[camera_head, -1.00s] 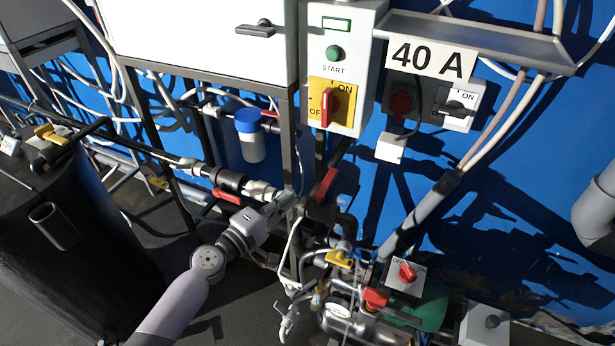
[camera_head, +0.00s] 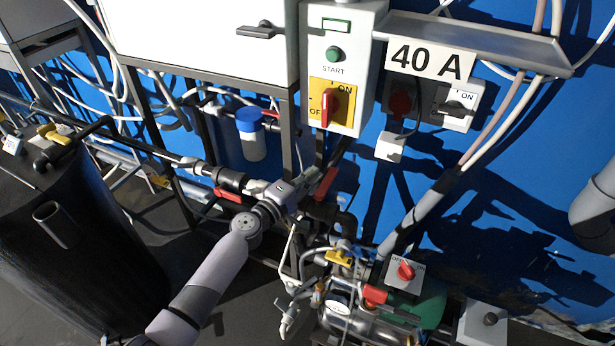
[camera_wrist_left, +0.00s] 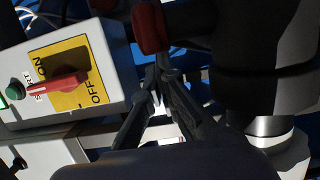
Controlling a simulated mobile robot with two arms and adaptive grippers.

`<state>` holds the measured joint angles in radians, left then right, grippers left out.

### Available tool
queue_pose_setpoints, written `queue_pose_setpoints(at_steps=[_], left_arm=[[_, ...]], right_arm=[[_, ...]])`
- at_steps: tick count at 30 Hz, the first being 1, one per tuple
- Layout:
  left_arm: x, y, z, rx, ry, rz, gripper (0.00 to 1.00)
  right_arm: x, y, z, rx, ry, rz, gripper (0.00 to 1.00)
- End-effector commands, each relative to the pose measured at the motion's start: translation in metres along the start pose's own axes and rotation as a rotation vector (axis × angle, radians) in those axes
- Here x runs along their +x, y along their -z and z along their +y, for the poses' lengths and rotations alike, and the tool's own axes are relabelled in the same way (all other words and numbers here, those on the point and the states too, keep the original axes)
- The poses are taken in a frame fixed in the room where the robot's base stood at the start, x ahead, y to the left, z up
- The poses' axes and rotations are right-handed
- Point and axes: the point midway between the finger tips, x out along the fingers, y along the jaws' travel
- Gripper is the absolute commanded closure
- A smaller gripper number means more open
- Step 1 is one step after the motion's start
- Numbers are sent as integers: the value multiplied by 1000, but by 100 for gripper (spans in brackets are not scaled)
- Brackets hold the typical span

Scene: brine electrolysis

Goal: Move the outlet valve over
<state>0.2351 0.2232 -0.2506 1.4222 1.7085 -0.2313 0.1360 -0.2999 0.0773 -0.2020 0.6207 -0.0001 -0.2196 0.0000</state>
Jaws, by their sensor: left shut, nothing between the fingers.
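A red lever handle (camera_head: 326,182) stands at a slant on dark pipework below the switch box. It appears to be the outlet valve, but no label shows. The end of a red handle (camera_wrist_left: 150,27), probably the same one, is at the top of the left wrist view. My left gripper (camera_head: 306,182) is just left of the lever. Its fingers (camera_wrist_left: 159,76) are shut and empty, just below the red handle end in the wrist view. I cannot tell whether they touch it. My right gripper is not in view.
Another red lever (camera_head: 228,195) sits on the horizontal pipe to the left. The START switch box (camera_head: 345,110) with its red rotary switch hangs above. A yellow-handled valve (camera_head: 338,258) and a green pump (camera_head: 425,305) stand below right. A dark tank (camera_head: 90,240) is at left.

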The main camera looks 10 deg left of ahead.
Motion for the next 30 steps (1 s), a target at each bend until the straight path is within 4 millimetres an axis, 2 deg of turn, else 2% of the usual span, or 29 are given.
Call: queue_pose_setpoints(at_steps=[5, 18, 30], left_arm=[[0, 0, -1, 1, -1, -6, 100], [12, -10, -4, 3, -4, -233, 100], [13, -13, 0, 0, 1, -272, 100]], right_arm=[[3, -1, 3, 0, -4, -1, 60], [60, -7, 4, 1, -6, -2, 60], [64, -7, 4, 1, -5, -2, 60]])
